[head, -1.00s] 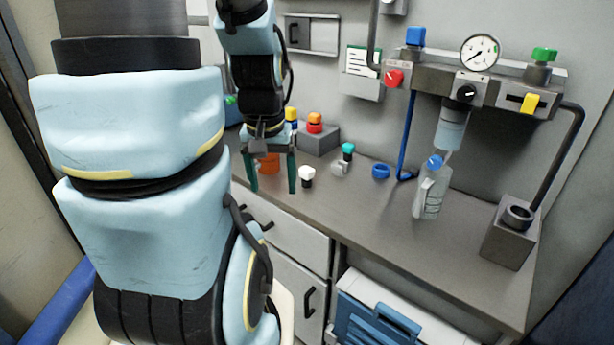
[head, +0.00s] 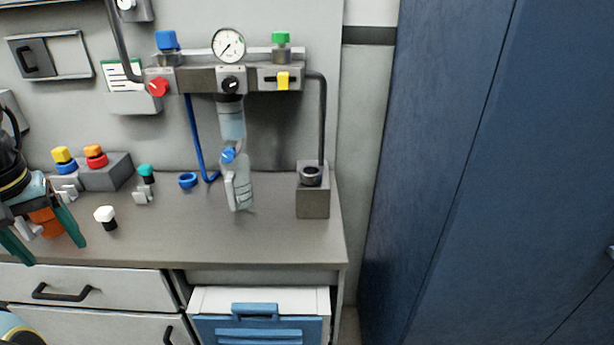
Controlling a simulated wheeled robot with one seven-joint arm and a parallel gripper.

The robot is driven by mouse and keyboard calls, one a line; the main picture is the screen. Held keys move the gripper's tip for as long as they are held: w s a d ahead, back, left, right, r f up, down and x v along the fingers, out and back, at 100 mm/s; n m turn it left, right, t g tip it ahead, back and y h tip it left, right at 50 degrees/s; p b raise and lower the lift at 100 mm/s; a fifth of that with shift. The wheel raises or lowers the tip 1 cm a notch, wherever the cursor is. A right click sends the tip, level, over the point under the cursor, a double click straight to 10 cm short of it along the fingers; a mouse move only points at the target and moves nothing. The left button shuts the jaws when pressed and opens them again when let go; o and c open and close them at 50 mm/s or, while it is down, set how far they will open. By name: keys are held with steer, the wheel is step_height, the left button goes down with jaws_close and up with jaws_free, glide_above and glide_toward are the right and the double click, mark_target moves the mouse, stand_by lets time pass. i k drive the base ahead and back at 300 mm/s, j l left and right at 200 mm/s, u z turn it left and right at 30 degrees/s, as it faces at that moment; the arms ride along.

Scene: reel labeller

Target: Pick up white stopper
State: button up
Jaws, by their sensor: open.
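The white stopper (head: 105,214) has a white cap above a black lower part. It stands on the grey worktop (head: 215,243) toward the left of the head view. My gripper (head: 52,250) is at the left edge of the view, with its two green fingers spread apart and nothing between the tips. It is to the left of the white stopper and apart from it. An orange part (head: 46,222) shows behind the fingers, partly hidden by them.
A grey block with orange-red (head: 96,156) and yellow-blue (head: 64,160) knobs stands behind. A teal-topped part (head: 146,174), a blue ring (head: 188,180), a clear bottle (head: 238,188) and a grey socket block (head: 313,200) stand to the right. The front worktop is clear.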

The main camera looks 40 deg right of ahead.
mark_target(105, 216)
steer(key=i+u, duration=0.2)
steer(key=u, duration=0.15)
steer(key=i+u, duration=0.15)
steer(key=u, duration=0.2)
steer(key=i+j, duration=0.05)
